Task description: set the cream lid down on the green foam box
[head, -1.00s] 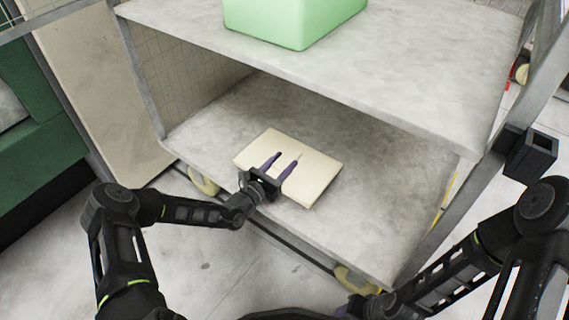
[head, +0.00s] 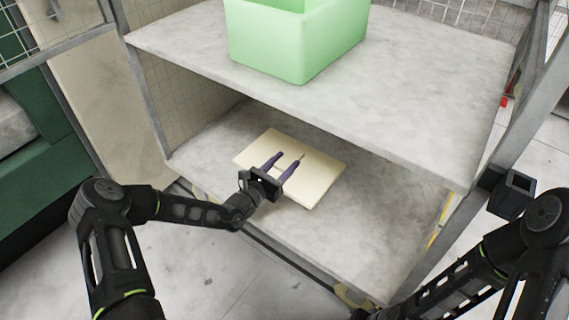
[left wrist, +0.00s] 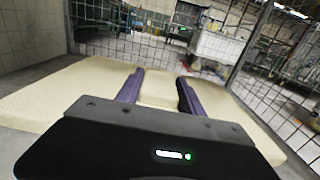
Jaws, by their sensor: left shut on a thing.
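The cream lid (head: 318,183) is a flat slab over the lower shelf, tilted in the head view. My left gripper (head: 286,163) is shut on its raised middle part, one purple finger on each side. The left wrist view shows the lid (left wrist: 50,95) flat beyond the gripper (left wrist: 160,88), its raised part between the fingers. I cannot tell how far the lid is from the shelf. The green foam box (head: 290,48) stands on the upper shelf, its top partly cut off by the frame edge.
The upper shelf (head: 410,110) overhangs the back of the lower shelf (head: 350,245). Metal posts stand at both sides, with wire mesh behind. The upper shelf is bare right of the green box. A green cabinet (head: 40,160) stands at left.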

